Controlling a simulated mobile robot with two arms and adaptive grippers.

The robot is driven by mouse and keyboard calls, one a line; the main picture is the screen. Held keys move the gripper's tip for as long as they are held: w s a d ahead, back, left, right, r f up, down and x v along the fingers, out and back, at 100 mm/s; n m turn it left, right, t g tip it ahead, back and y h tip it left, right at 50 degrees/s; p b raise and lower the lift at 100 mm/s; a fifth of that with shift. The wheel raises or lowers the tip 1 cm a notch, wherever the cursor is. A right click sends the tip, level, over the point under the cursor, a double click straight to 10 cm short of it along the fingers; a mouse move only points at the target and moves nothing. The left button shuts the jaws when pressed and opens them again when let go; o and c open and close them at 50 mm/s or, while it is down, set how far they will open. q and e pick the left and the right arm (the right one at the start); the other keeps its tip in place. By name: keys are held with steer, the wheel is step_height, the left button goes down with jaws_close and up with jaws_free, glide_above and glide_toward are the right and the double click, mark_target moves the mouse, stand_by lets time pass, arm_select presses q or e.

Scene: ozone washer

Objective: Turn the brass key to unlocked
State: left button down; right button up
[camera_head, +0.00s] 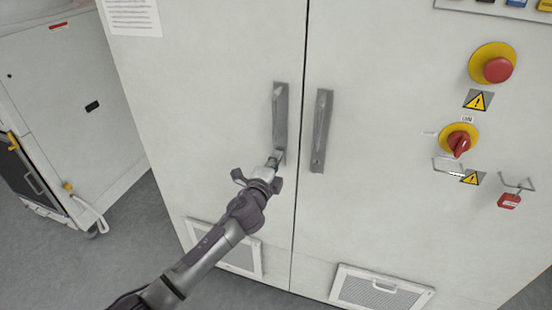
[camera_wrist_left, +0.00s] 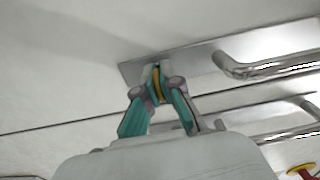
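The brass key (camera_wrist_left: 159,82) shows in the left wrist view as a small yellow piece between my left fingertips. It sits at the end of a metal handle plate (camera_wrist_left: 185,62). My left gripper (camera_wrist_left: 157,88) has its teal-padded fingers closed together on both sides of the key, touching it as far as I can see. In the head view my left gripper (camera_head: 275,162) is at the lower end of the left door handle (camera_head: 280,112) and hides the key there. Whether the key is turned cannot be told. My right gripper is not in view.
The right door handle (camera_head: 321,130) stands just right of the door seam. An emergency stop button (camera_head: 498,70), a red rotary switch (camera_head: 459,144) and a red padlock (camera_head: 509,201) are on the right door. Vent grilles (camera_head: 382,291) sit low. A second cabinet (camera_head: 75,100) stands left.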

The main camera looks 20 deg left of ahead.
arm_select(q)
steer(key=shift+m, duration=0.3)
steer(key=c, duration=1.3)
jaws_free()
steer(key=shift+c, duration=0.2)
steer(key=s, duration=1.2)
steer(key=shift+a, duration=0.2)
